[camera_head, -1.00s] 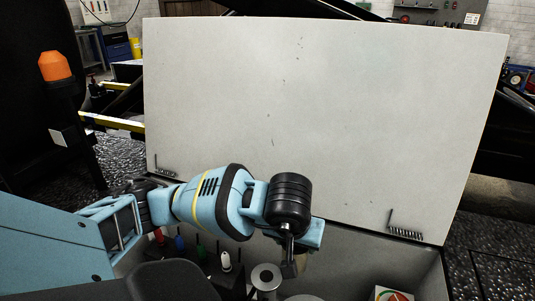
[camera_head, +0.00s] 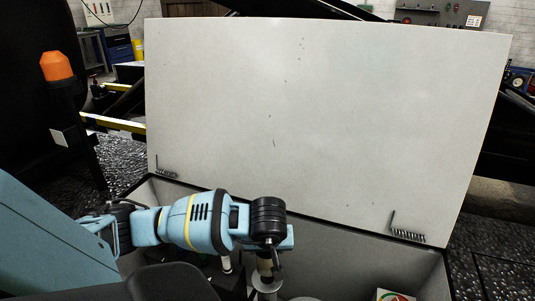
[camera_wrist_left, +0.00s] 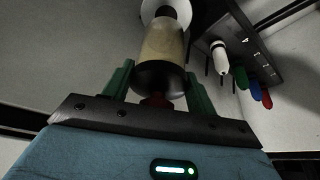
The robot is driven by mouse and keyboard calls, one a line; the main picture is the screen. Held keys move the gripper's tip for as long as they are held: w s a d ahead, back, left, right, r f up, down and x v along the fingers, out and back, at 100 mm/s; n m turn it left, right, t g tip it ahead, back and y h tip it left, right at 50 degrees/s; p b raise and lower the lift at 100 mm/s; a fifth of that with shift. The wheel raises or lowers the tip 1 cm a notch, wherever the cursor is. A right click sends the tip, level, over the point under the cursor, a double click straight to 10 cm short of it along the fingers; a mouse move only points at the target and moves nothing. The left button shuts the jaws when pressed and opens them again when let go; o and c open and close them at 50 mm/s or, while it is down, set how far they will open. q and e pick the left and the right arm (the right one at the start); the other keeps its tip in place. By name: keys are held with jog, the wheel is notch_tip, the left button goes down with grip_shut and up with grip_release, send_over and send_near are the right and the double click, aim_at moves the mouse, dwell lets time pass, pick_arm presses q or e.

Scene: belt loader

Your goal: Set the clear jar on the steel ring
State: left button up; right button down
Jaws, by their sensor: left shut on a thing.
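My left gripper (camera_head: 267,258) hangs inside the open box, pointing down. In the left wrist view its two green fingers (camera_wrist_left: 160,85) are shut on the clear jar (camera_wrist_left: 162,48), which looks tan with a dark end cap and a red part near the palm. The jar shows only partly in the head view (camera_head: 264,266), below the gripper. The steel ring (camera_head: 267,285) lies right below the jar, partly covered by it. In the wrist view the ring (camera_wrist_left: 147,12) shows behind the jar's far end. I cannot tell whether jar and ring touch. My right gripper is not in view.
The box's large pale lid (camera_head: 320,120) stands raised behind the arm. A dark rack (camera_wrist_left: 240,50) with a white bottle (camera_wrist_left: 220,57) and green, blue and red pieces stands beside the ring. A small box with a red and green label (camera_head: 394,296) is at the front right.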

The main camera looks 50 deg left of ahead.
aim_at(267, 260)
pick_arm(q)
jog(key=shift+f, duration=2.25)
jog(key=shift+f, duration=0.1)
jog(key=o, duration=1.3)
jog(key=shift+f, duration=0.1)
jog(key=shift+c, duration=0.2)
jog(key=shift+d+r, duration=0.1)
jog(key=shift+r, duration=0.35)
jog(key=p+v, duration=0.1)
jog(key=v, duration=1)
jog(key=shift+r, duration=0.25)
jog(key=shift+s, duration=0.15)
